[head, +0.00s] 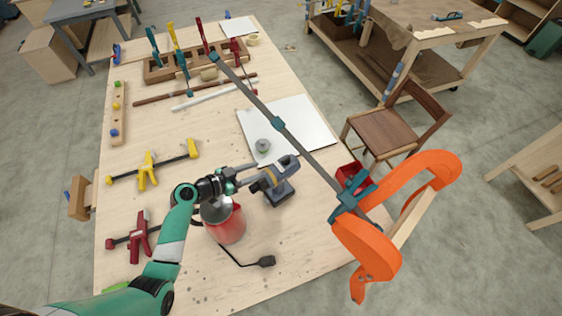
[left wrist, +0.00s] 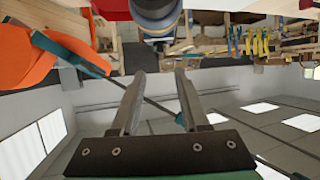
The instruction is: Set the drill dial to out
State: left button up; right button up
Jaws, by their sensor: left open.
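The drill (head: 277,188) stands on the workbench, blue-grey with a yellow band and a dark base. My left gripper (head: 257,174) is open, its two grey fingers pointing at the left end of the drill. In the left wrist view the fingers (left wrist: 160,72) are spread apart with nothing between them. A round blue-grey end of the drill (left wrist: 157,14) lies just beyond the fingertips, partly cut off by the top edge. I cannot make out the dial or its setting. My right gripper is not in view.
A long bar clamp (head: 300,145) crosses the bench to an orange curved form (head: 372,240) at right. A white board (head: 305,128) lies behind the drill. Several other clamps lie at left.

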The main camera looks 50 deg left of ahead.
aim_at(283, 160)
pick_arm(q)
jog(key=b+x, duration=0.7)
jog(key=b, duration=0.1)
jog(key=shift+w+f, duration=0.15)
jog(key=shift+f, duration=0.25)
jog(key=shift+w+d+f+b, duration=0.15)
jog(key=shift+w+b, duration=0.35)
jog(key=shift+w, duration=0.65)
jog(key=shift+w+f, duration=0.1)
jog(key=shift+w, duration=0.5)
jog(key=shift+c, duration=0.3)
grip_shut()
